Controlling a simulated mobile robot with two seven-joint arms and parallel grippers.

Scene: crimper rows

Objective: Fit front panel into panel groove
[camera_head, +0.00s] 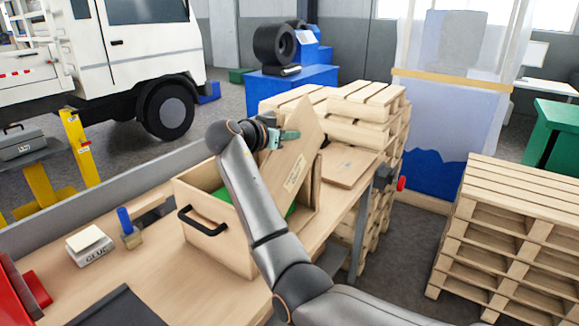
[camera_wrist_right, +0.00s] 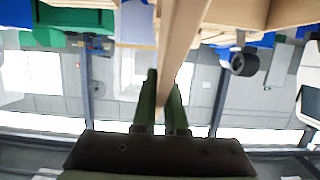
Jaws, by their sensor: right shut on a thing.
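The front panel (camera_head: 285,169) is a thin light-wood board with a printed label. My right gripper (camera_head: 288,136) is shut on its upper part, and the panel stands tilted over the open wooden box (camera_head: 212,247). In the right wrist view, the green fingers of the right gripper (camera_wrist_right: 165,88) pinch the panel's edge (camera_wrist_right: 181,42). The box has a black handle on its near side and green material inside. The panel's lower edge and the panel groove are hidden behind the panel and my arm, so I cannot tell whether they touch. My left gripper is out of view.
A flat wood board (camera_head: 349,166) lies on the workbench (camera_head: 160,262) behind the box. A glue box (camera_head: 90,246) and a blue-handled tool (camera_head: 127,228) are at the left. A vise with a red knob (camera_head: 384,180) is at the right edge. Pallet stacks (camera_head: 510,225) stand beyond.

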